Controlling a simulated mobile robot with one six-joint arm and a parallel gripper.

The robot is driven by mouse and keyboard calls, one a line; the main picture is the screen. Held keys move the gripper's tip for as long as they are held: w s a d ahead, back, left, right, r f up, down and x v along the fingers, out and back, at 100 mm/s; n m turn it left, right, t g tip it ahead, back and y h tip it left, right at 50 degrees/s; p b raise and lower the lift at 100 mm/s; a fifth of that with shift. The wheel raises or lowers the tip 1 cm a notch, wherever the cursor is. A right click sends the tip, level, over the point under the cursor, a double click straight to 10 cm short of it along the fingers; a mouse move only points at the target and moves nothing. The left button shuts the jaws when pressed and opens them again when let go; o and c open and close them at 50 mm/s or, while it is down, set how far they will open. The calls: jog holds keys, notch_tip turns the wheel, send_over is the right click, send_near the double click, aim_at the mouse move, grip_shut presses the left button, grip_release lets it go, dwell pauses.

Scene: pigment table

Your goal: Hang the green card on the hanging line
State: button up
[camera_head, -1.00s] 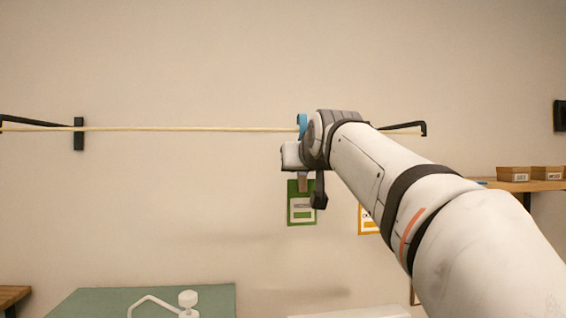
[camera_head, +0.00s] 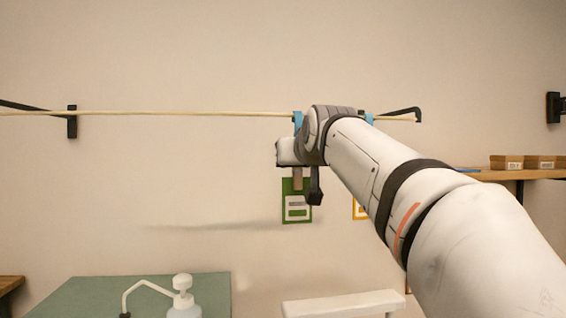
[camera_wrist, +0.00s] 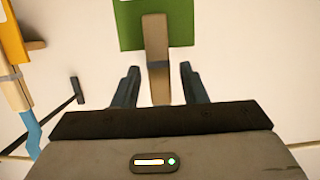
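The green card (camera_head: 297,213) hangs upright below my gripper in the head view, attached to a wooden clip (camera_head: 297,180). In the wrist view the green card (camera_wrist: 185,22) is at the top, and its wooden clip (camera_wrist: 157,60) runs down between my fingers. My gripper (camera_wrist: 160,68) is open, with a gap on each side of the clip. The hanging line (camera_head: 180,113) crosses the wall behind my arm. A blue hook (camera_head: 297,121) is at the line just above my gripper; its join to the clip is hidden.
An orange card (camera_head: 360,209) hangs to the right, partly behind my arm; it also shows at left in the wrist view (camera_wrist: 14,35). A dark bracket (camera_head: 72,122) bears the line at left. Below are a green table top (camera_head: 80,297), a pump bottle (camera_head: 183,300) and a white surface (camera_head: 340,303).

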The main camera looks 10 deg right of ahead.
jog(key=shift+o, duration=0.3)
jog(key=b+v, duration=0.2)
jog(key=v, duration=0.6)
jog(key=s+f+g, duration=0.2)
jog(key=f+g, duration=0.1)
jog(key=f, duration=0.9)
jog(key=s+f+g, duration=0.2)
jog(key=s+f, duration=0.1)
jog(key=f, duration=0.8)
jog(key=s+f+g, duration=0.3)
jog(key=s+f, duration=0.5)
jog(key=f, duration=0.5)
jog(key=s+f+g, duration=0.3)
jog(key=s+f, duration=0.5)
jog(key=f, duration=0.5)
jog(key=shift+s+a+f+g+b, duration=0.15)
jog(key=shift+s+a+g+b, duration=0.1)
jog(key=shift+g+b, duration=0.2)
jog(key=shift+c, duration=0.7)
